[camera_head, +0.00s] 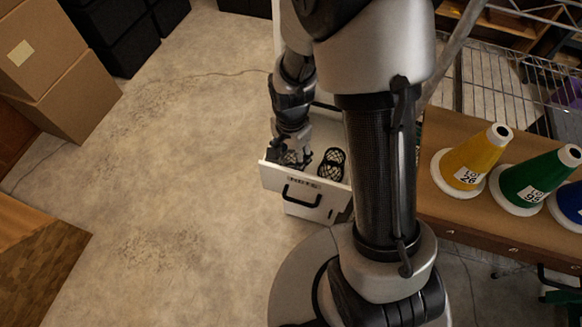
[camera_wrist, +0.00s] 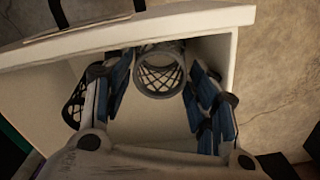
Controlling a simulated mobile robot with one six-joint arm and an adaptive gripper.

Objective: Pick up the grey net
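The grey net (camera_wrist: 160,76), a lattice cup with a solid grey rim, is in the open white drawer (camera_head: 316,206), near its front wall. In the wrist view it sits between the two fingers of my gripper (camera_wrist: 160,88), which are spread with a gap on each side. In the head view my gripper (camera_head: 291,150) reaches down into the drawer, and the grey net (camera_head: 291,159) is mostly hidden behind it. A black net (camera_head: 332,165) lies to the right in the drawer. It also shows at the left in the wrist view (camera_wrist: 75,104), partly behind a finger.
The drawer wall (camera_wrist: 233,62) stands close beside one finger. A wooden bench (camera_head: 450,212) at the right holds yellow (camera_head: 475,160), green (camera_head: 538,178) and blue cones. Cardboard boxes (camera_head: 70,100) stand at the left. The floor left of the drawer is clear.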

